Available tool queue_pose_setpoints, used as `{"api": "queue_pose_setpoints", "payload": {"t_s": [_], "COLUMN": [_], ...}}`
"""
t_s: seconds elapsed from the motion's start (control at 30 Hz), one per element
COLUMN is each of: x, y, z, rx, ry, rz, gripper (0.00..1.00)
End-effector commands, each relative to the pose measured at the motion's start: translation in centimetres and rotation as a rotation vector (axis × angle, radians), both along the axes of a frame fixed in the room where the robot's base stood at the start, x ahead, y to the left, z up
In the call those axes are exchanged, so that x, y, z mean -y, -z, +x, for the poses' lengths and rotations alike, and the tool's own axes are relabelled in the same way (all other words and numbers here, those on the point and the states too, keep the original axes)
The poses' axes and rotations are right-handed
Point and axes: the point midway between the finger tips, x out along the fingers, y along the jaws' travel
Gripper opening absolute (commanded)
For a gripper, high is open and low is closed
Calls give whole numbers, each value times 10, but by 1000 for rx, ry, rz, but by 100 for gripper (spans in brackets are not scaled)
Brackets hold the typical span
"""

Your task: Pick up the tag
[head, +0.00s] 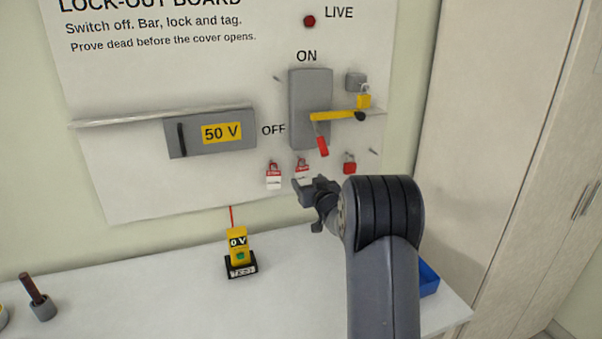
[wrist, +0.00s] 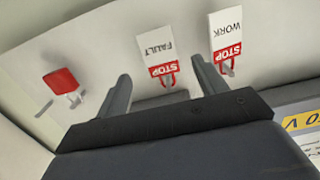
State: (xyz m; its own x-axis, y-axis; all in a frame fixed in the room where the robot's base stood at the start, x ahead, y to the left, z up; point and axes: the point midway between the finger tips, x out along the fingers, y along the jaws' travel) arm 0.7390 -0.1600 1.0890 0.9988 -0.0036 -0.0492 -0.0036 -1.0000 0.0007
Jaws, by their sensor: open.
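Two white tags with red STOP heads hang low on the lock-out board. The FAULT tag (wrist: 158,55) lies between my gripper's fingers in the wrist view; in the head view this tag (head: 302,165) is partly hidden by my gripper. The WORK tag (wrist: 226,35) is just right of the right finger in the wrist view and at left in the head view (head: 273,176). My gripper (head: 307,190) is open and empty, just below the FAULT tag; its fingers (wrist: 160,75) also show in the wrist view. I cannot tell whether they touch anything.
A red padlock (head: 349,163) hangs to the right. A yellow tester (head: 239,249) stands on the bench (head: 170,300). A blue tray (head: 429,279) is partly hidden behind my arm.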

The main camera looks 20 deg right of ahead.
Motion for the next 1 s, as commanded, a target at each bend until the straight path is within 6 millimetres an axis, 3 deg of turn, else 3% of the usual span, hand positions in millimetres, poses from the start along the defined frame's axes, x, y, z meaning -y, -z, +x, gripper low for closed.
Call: {"api": "queue_pose_setpoints", "payload": {"t_s": [0.33,0.7,1.0], "x": [-1,-1,-1], "y": [3,4,4], "z": [41,48,48], "rx": [-1,-1,-1], "ry": [0,1,1], "rz": [1,1,1], "gripper": [67,67,43]}}
